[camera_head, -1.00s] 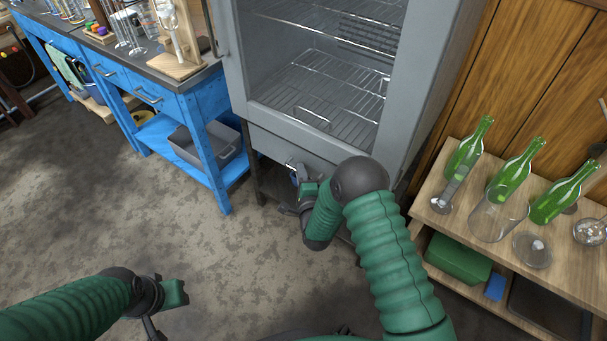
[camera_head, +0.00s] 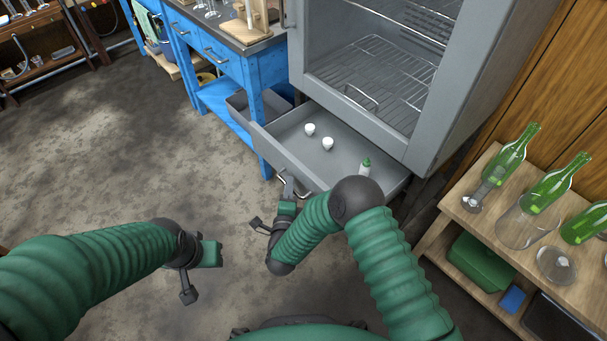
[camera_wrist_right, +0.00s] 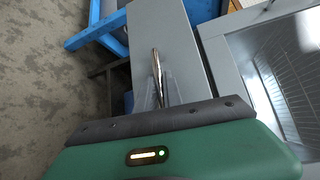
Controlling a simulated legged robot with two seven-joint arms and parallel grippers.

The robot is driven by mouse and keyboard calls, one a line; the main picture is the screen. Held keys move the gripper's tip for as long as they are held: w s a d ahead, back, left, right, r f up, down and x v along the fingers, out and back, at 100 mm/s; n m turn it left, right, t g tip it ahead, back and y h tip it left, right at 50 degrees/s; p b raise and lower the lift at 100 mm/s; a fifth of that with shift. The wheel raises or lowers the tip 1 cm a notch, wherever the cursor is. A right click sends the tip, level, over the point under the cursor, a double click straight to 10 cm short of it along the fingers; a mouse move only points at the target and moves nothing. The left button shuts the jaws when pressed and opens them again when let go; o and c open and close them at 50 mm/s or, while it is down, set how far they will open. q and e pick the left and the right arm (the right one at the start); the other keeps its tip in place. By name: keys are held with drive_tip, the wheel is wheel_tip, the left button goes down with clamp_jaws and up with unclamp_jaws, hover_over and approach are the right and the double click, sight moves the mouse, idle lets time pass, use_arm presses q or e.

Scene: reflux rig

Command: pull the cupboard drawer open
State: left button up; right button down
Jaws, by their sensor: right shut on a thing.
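The grey cupboard (camera_head: 375,75) stands at the upper middle, with its drawer (camera_head: 285,140) pulled out below the glazed compartment. Two small white cups and a white bottle with a green cap lie in the drawer. My right gripper (camera_head: 288,186) is at the drawer front, shut on the metal drawer handle (camera_head: 301,194). The handle also shows in the right wrist view (camera_wrist_right: 157,78), against the grey drawer front (camera_wrist_right: 163,35). My left gripper (camera_head: 208,258) is over the floor, away from the drawer; its fingers are not clear enough to judge.
A blue workbench (camera_head: 225,60) stands left of the cupboard, with a grey bin (camera_head: 240,103) on its lower shelf near the open drawer. A wooden shelf (camera_head: 455,205) with green bottles stands at the right. The floor at left is clear.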

use_arm(q)
drive_tip(key=shift+r, duration=0.15)
use_arm(e)
drive_tip(key=shift+s+a+f, duration=0.25)
drive_tip(key=shift+s+a, duration=0.6)
drive_tip(key=shift+a, duration=0.1)
drive_tip(key=c, duration=1.5)
unclamp_jaws()
drive_tip(key=shift+c, duration=0.2)
drive_tip(key=shift+o, duration=0.2)
drive_tip(key=shift+w+r, duration=0.1)
